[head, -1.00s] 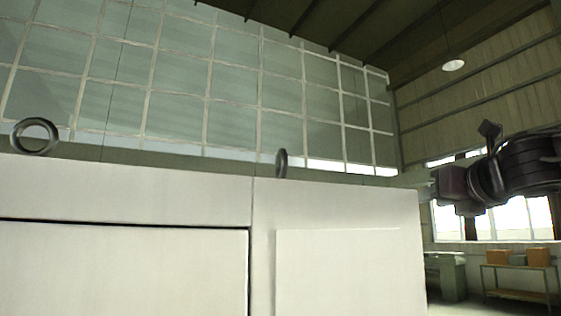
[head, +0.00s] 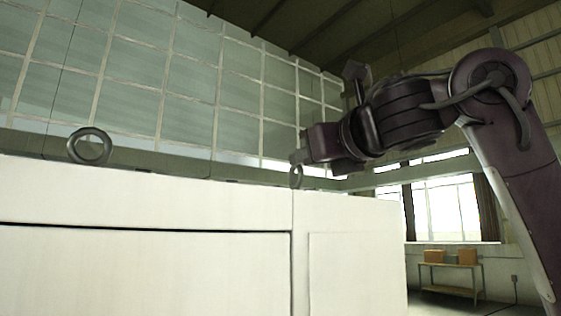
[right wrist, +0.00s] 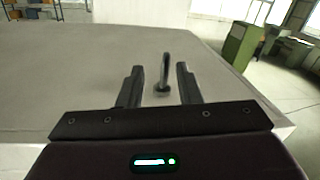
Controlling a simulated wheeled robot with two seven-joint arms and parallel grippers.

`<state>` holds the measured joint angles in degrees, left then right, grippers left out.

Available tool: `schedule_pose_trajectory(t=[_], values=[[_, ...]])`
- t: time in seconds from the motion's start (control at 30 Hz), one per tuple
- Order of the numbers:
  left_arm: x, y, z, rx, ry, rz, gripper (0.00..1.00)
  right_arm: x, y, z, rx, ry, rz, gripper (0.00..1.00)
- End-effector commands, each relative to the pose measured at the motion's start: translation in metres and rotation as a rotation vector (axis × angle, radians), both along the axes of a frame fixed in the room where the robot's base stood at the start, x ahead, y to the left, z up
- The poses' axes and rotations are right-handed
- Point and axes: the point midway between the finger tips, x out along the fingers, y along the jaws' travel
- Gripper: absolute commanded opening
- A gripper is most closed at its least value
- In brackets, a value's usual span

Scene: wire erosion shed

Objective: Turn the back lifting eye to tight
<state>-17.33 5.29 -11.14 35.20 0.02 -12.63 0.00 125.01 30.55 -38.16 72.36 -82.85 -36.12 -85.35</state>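Two dark metal lifting eyes stand on top of the pale machine housing (head: 150,195). The left one (head: 89,146) shows its ring nearly face-on. The right one (head: 297,176) looks smaller and is seen nearly edge-on, partly covered by my right gripper (head: 301,156). In the right wrist view an upright lifting eye (right wrist: 165,72) stands edge-on between the fingers of my right gripper (right wrist: 160,68). The fingers are apart, with a gap on both sides of the eye; the gap is smaller on its right. My left gripper is not in view.
The housing top is otherwise clear around the eye in the right wrist view. A green cabinet (right wrist: 240,45) stands on the floor beyond the housing's edge. A table with orange boxes (head: 450,266) is far off at the right.

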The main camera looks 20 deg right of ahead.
Motion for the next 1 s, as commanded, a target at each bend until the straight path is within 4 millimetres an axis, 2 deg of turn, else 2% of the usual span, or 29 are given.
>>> schedule_pose_trajectory(t=[0.2, 0.5, 0.7, 0.9, 1.0], values=[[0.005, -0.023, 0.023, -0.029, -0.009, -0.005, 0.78, 0.021, 0.005, 0.002, 0.005, 0.008, 0.004, 0.32], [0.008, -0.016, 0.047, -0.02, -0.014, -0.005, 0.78, 0.064, 0.011, 0.002, 0.004, 0.007, -0.001, 0.32], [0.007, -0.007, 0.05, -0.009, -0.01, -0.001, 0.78, 0.072, 0.013, 0.0, 0.004, 0.004, -0.002, 0.32], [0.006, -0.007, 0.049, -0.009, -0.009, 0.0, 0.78, 0.072, 0.012, -0.001, 0.004, 0.003, -0.003, 0.32], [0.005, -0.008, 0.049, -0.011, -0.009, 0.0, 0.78, 0.072, 0.012, -0.001, 0.004, 0.004, -0.002, 0.2]])
